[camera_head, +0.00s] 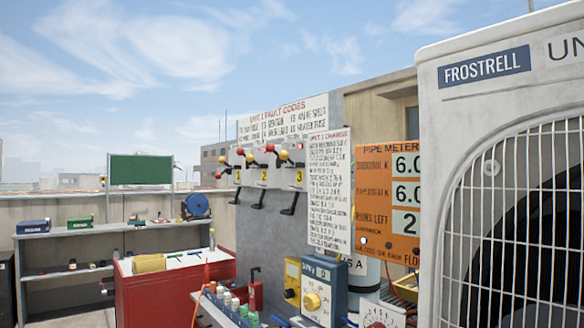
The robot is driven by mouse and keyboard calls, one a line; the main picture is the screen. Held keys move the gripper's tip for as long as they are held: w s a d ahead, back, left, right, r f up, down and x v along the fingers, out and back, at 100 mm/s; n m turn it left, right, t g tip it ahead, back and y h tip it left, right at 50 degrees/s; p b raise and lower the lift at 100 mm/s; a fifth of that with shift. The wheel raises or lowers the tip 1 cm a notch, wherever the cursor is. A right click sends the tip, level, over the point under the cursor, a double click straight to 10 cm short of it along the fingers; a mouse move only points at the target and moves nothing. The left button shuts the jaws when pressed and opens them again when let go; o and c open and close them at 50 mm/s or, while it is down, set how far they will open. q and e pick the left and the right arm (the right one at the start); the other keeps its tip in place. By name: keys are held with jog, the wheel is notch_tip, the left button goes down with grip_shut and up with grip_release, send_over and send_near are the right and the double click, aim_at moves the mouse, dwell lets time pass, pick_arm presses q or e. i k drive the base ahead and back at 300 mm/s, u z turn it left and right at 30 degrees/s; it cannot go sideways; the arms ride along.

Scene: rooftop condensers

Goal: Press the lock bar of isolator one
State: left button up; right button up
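Isolator one (239,178) is a pale box with a yellow "1" label, the leftmost of three boxes on a grey panel (262,222). A black lever (236,196) hangs at its lower front. Small red and yellow knobs stand out near its top and left side. I cannot tell which part is its lock bar. Isolator two (263,178) and isolator three (299,179) sit to its right with similar levers and knobs. Neither of my grippers is in view.
A Frostrell condenser (450,120) fills the right side. An orange pipe meter board (382,238) stands beside it. A red cabinet (160,296) with a yellow item on top stands before the panel. A blue device (325,290) and several bottles stand low in front. Grey shelves (50,290) are at left.

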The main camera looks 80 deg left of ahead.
aim_at(221, 159)
jog(key=u, duration=3.1)
jog(key=i, duration=0.55)
jog(key=u, duration=0.55)
jog(key=i, duration=1.95)
jog(key=u, duration=0.05)
